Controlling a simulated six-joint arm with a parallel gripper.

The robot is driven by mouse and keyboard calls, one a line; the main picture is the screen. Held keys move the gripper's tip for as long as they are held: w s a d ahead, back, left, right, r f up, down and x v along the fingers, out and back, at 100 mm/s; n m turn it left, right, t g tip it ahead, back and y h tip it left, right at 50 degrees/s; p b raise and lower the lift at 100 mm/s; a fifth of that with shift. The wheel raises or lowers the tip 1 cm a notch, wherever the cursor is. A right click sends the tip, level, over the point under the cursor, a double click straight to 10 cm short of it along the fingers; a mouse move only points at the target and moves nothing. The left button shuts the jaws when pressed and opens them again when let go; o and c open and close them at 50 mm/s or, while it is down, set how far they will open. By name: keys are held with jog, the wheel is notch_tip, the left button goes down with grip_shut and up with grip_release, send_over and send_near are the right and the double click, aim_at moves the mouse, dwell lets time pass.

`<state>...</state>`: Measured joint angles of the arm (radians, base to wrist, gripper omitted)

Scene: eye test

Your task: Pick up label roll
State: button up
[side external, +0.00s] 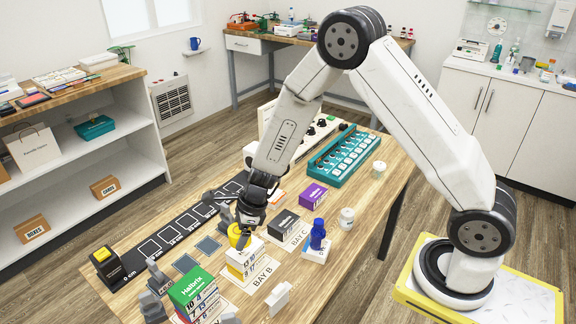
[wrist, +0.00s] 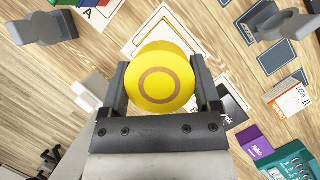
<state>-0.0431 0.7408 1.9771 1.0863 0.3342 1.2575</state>
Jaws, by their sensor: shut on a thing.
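The label roll (wrist: 167,78) is a yellow, thick round disc with a brown ring on its face. My gripper (wrist: 160,72) is shut on it, one finger on each side. In the side external view the yellow roll (side external: 237,236) shows partly behind my dark gripper (side external: 246,226), just over a white numbered stack (side external: 243,265) at the Bay B card (side external: 262,272). I cannot tell whether the roll touches the stack.
A green-topped box (side external: 192,289) stands at the near left. A black-topped box (side external: 284,225), a blue bottle (side external: 318,235) and a purple box (side external: 313,194) stand right of my gripper. A black measuring strip (side external: 152,246) runs behind. A teal tray (side external: 346,157) lies farther back.

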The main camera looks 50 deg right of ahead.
jog(key=shift+s+d+r, duration=0.1)
jog(key=shift+s+r, duration=0.15)
jog(key=shift+s, duration=0.35)
jog(key=shift+s+d+r, duration=0.1)
jog(key=shift+s+r, duration=0.15)
jog(key=shift+s, duration=0.3)
